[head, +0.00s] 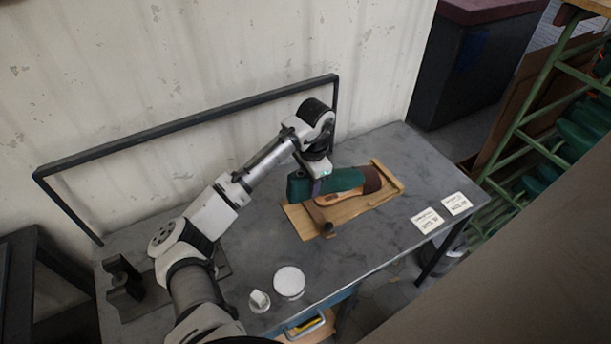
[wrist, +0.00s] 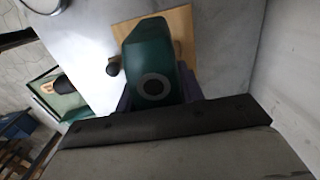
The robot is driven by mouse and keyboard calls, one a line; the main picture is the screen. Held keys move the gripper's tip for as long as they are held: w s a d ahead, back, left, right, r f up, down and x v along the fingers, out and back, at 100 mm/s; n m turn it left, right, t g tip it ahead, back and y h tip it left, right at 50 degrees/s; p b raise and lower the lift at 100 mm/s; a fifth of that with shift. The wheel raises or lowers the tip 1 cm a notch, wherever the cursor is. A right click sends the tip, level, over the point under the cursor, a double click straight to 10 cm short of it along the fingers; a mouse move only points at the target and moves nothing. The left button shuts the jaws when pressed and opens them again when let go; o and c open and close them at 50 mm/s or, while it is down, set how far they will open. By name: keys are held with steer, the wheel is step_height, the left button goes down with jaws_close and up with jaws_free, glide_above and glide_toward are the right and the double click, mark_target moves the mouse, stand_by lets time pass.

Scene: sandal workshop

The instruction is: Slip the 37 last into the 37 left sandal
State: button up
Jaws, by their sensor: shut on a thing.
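My gripper (head: 318,181) is shut on the green last (head: 301,187) over the work table. The last lies roughly level, its narrower end pointing right towards the sandal's dark brown upper (head: 372,179). The sandal's tan sole (head: 346,197) rests on a wooden board (head: 352,209). The last is above or on the heel part of the sole; I cannot tell whether they touch. In the wrist view the last (wrist: 150,52) shows its end with a grey ring, between purple fingers, and hides the sandal. No size mark is readable on the last or sandal.
Two cards (head: 427,220) lie at the table's right. A white disc (head: 289,282) lies in front. A black rail (head: 190,121) runs behind.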

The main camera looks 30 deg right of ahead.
steer(key=shift+s+f+b, duration=0.15)
steer(key=shift+f+b, duration=0.5)
steer(key=shift+f, duration=0.05)
steer(key=shift+f+b, duration=1.15)
steer(key=shift+f, duration=0.1)
steer(key=shift+w+a+f, duration=0.1)
steer(key=shift+w+f, duration=0.7)
steer(key=shift+s+d, duration=0.1)
steer(key=shift+d, duration=1.15)
steer(key=shift+d+f, duration=0.1)
steer(key=shift+d, duration=0.05)
